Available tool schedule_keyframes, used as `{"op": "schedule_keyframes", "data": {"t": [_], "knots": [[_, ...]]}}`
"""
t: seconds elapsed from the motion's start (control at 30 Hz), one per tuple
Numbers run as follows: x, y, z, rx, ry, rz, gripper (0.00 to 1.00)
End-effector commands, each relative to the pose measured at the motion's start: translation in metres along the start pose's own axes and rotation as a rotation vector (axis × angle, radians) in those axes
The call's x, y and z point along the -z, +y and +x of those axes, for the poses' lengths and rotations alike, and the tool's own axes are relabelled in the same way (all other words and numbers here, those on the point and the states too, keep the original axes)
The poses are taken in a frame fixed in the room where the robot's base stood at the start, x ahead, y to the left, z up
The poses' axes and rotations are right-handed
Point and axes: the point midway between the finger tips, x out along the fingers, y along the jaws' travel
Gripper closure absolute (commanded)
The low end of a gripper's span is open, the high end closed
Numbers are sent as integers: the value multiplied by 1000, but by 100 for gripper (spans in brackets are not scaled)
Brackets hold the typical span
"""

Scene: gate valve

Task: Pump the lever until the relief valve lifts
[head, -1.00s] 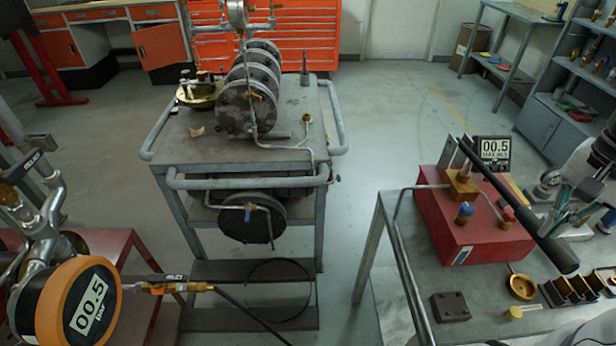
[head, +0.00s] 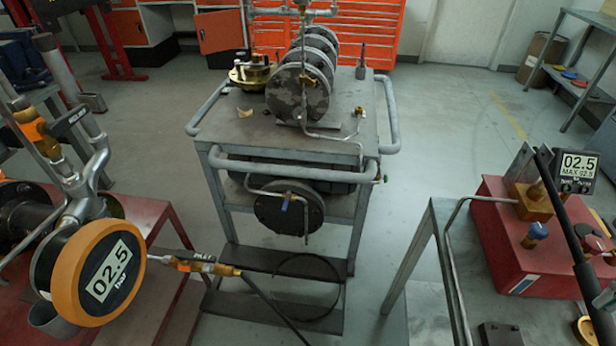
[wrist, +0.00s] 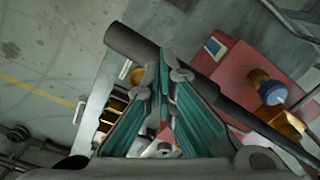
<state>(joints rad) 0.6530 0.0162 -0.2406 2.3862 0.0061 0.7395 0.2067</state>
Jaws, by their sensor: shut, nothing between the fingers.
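The pump is a red box (head: 520,260) on the right bench, with a long black lever (head: 585,268). Its display (head: 578,170) reads 02.5, with MAX 02.5 below. The orange-rimmed round gauge (head: 98,275) at left also reads 02.5. In the wrist view the lever (wrist: 135,44) crosses diagonally past the fingertips of my gripper (wrist: 166,68). My gripper is shut and empty, close to the lever; whether they touch I cannot tell. My gripper is outside the head view. I cannot tell which fitting is the relief valve.
A grey cart (head: 345,125) with flanged discs and a brass fitting (head: 250,72) stands in the middle. A black hose (head: 268,302) runs from the gauge side past it. A blue knob (head: 538,231) sits on the pump. Clear floor lies between cart and bench.

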Motion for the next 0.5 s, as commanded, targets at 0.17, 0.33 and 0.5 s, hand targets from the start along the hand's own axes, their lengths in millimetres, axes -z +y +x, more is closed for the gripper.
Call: {"op": "schedule_keyframes", "data": {"t": [0.17, 0.33, 0.5], "knots": [[0, 1, -7, -1, 0, -1, 100], [-1, 2, -36, 0, 0, -2, 100], [-1, 2, -63, 0, 1, -2, 100]]}}
